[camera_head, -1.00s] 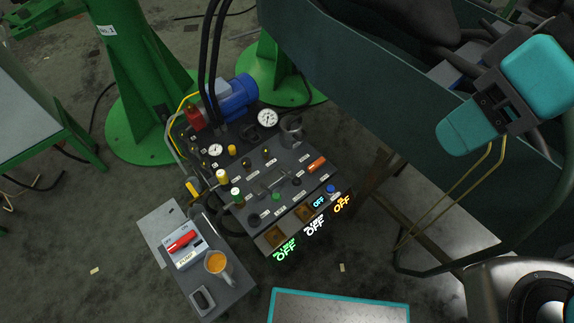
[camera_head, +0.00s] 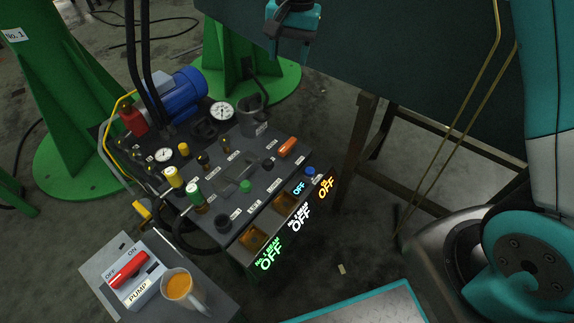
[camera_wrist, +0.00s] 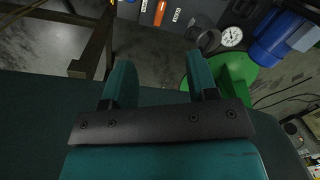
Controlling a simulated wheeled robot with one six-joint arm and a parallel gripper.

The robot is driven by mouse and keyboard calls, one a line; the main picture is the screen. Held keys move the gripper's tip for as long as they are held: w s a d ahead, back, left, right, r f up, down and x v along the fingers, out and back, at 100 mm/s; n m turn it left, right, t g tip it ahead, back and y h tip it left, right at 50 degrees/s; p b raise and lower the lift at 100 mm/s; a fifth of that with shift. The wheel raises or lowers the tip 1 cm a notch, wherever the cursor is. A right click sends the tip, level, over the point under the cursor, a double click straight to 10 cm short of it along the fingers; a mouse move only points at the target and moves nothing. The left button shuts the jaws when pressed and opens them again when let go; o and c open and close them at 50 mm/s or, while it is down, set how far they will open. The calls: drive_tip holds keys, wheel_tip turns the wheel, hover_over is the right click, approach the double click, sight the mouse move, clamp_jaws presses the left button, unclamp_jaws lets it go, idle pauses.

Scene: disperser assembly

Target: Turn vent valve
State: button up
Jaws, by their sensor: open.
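The dark control panel (camera_head: 232,205) carries several knobs and levers with small labels. I cannot read which one is the vent valve. An orange handle (camera_head: 288,147) lies at its right, with a green knob (camera_head: 246,186) and small black valves (camera_head: 203,160) to the left. Yellow-topped (camera_head: 173,177) and green-topped (camera_head: 195,194) upright knobs stand at the left. My gripper (camera_head: 289,48) is beyond and above the panel, before the dark green beam, apart from every control. In the wrist view my gripper (camera_wrist: 160,76) is open and empty; the orange handle (camera_wrist: 160,13) shows at the top.
A blue motor (camera_head: 180,95), a pressure gauge (camera_head: 221,110) and black hoses (camera_head: 139,60) stand behind the panel. A pump switch box (camera_head: 132,275) and a mug (camera_head: 181,287) are at front left. The large green beam (camera_head: 400,70) and wooden trestle (camera_head: 357,135) border the right.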

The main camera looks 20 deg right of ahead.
sight(288, 144)
drive_tip(key=w+d+f+m+b, duration=0.1)
drive_tip(key=w+f+m+b, duration=0.15)
drive_tip(key=f, duration=0.45)
drive_tip(key=w+d+f+m+h+b, duration=0.1)
drive_tip(key=w+f+b, duration=0.2)
drive_tip(key=f, duration=0.4)
drive_tip(key=w+d+f+m+b, duration=0.1)
drive_tip(key=w+f+m+b, duration=0.15)
drive_tip(key=f, duration=0.45)
drive_tip(key=shift+n, duration=0.3)
drive_tip(key=f+b, duration=0.2)
drive_tip(key=f, duration=0.3)
drive_tip(key=f+b, duration=0.2)
drive_tip(key=f, duration=0.4)
drive_tip(key=w+f+b, duration=0.1)
drive_tip(key=f+b, duration=0.1)
drive_tip(key=f, duration=0.3)
drive_tip(key=shift+a+f, duration=0.2)
drive_tip(key=shift+a, duration=0.05)
drive_tip(key=c, duration=0.9)
